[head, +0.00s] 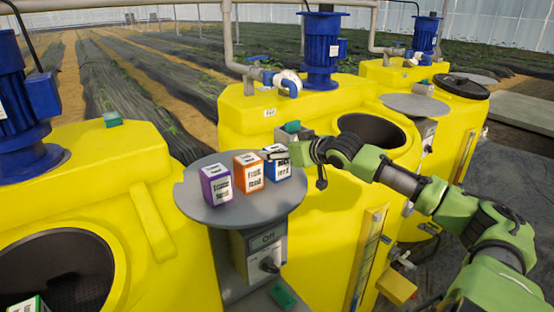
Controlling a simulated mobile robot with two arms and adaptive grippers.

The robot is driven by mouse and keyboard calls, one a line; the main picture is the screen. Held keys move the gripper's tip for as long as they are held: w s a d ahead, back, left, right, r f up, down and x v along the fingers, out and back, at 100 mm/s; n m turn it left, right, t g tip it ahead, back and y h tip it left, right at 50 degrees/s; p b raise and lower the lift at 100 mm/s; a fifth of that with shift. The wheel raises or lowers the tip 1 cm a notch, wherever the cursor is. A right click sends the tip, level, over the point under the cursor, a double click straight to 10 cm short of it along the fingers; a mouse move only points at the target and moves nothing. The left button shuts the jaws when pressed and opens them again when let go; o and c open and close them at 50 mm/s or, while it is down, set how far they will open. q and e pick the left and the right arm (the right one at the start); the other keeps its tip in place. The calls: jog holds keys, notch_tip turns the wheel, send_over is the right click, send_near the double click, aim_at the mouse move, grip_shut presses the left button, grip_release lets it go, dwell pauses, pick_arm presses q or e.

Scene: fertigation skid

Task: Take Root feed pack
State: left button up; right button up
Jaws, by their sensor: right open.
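Three small packs stand upright in a row on a round grey tray (206,209). The blue pack (284,171) is the rightmost; its label is partly covered, and I read "feed" on it. The orange pack (248,173) is in the middle and the purple pack (217,186) is on the left. My right gripper (276,153) reaches in from the right at the top of the blue pack, with its fingers open. I cannot tell whether they touch the pack. My left gripper is not in view.
Yellow tanks (255,112) with blue motors (321,50) stand around the tray. A control box (264,250) reading "Off" is below it. Open tank mouths are at lower left (60,265) and behind my right arm (372,131). A green-and-white pack (28,304) shows at the lower left.

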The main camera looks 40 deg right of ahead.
jog(key=c, duration=1.5)
jog(key=shift+w, duration=0.1)
jog(key=shift+r, duration=0.1)
